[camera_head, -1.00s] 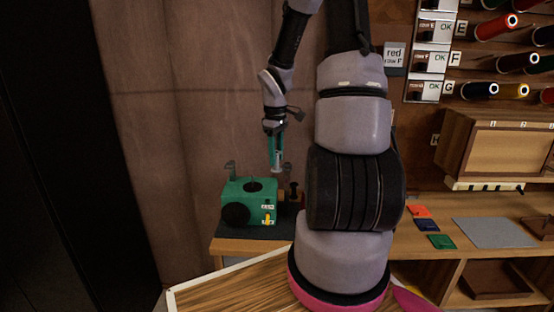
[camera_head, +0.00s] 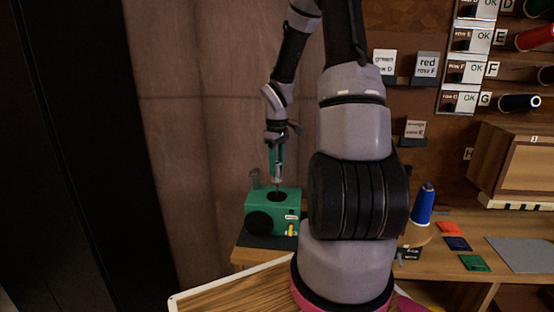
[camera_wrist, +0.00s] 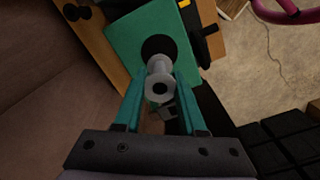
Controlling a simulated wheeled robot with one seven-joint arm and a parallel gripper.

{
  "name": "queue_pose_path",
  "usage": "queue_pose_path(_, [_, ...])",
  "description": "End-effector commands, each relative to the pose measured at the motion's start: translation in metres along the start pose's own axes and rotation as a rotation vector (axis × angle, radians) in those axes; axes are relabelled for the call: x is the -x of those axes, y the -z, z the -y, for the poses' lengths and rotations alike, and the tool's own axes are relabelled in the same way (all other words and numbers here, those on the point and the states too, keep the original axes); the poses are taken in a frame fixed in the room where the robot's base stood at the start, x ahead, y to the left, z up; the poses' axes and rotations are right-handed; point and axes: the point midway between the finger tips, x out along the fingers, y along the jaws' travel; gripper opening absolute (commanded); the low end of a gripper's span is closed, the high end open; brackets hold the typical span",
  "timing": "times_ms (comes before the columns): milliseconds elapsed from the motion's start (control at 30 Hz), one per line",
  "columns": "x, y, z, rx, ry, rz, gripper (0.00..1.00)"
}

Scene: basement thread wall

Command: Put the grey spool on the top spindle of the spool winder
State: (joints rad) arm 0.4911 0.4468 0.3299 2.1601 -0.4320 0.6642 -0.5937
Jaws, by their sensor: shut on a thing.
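My gripper (camera_head: 276,160) is shut on the grey spool (camera_wrist: 160,87), which shows between its teal fingertips in the wrist view. In the head view the spool (camera_head: 277,179) hangs roughly upright, just above the top of the green spool winder (camera_head: 262,209). The winder's round black top disc (camera_head: 279,196) lies under the spool; it also shows in the wrist view (camera_wrist: 158,46), partly covered by the spool. The top spindle itself is hidden or too small to make out. I cannot tell whether the spool touches the winder.
The winder stands on a small wooden table (camera_head: 246,256) by a brown wall. A blue thread cone (camera_head: 423,204) stands right of my arm. Coloured cards (camera_head: 474,262) and a grey mat (camera_head: 520,254) lie on the bench. Thread spools (camera_head: 519,102) hang on the wall at right.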

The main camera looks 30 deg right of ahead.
Motion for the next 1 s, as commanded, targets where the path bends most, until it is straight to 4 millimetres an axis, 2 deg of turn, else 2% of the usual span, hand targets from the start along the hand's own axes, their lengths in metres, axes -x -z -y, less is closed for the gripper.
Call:
queue_pose_path(300, [-0.032,0.000,0.000,0.001,0.001,0.001,0.00])
queue_pose_path(500, [-0.045,0.000,0.000,0.001,0.000,0.001,0.00])
queue_pose_path(1000, [-0.050,0.000,0.000,0.001,-0.001,-0.001,0.00])
